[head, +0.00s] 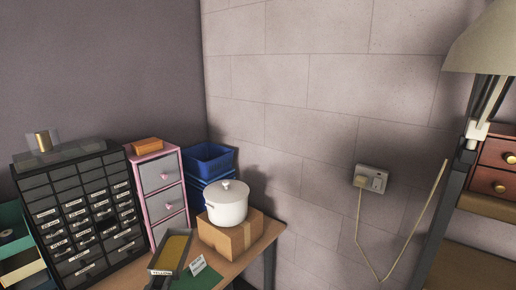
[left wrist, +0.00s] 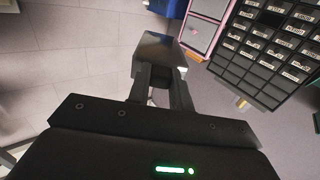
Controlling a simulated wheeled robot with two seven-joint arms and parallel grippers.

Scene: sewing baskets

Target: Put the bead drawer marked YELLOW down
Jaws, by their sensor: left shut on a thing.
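The YELLOW bead drawer (head: 172,252) is a grey open tray with yellow contents, its label (head: 160,273) facing me at its near end. It shows over the near left part of the table (head: 262,240), left of a green mat (head: 206,278) with a small white card (head: 197,265). I cannot tell whether it touches the table. In the left wrist view my left gripper (left wrist: 164,80) is shut on the drawer's end, and the drawer (left wrist: 158,50) sticks out beyond the fingers. My right gripper is not in view.
A black cabinet of labelled drawers (head: 83,184) and a pink drawer unit (head: 160,175) stand at the left. Blue bins (head: 210,160) stand behind a cardboard box (head: 232,238) bearing a white pot (head: 228,205). A lamp (head: 482,45) stands at the right.

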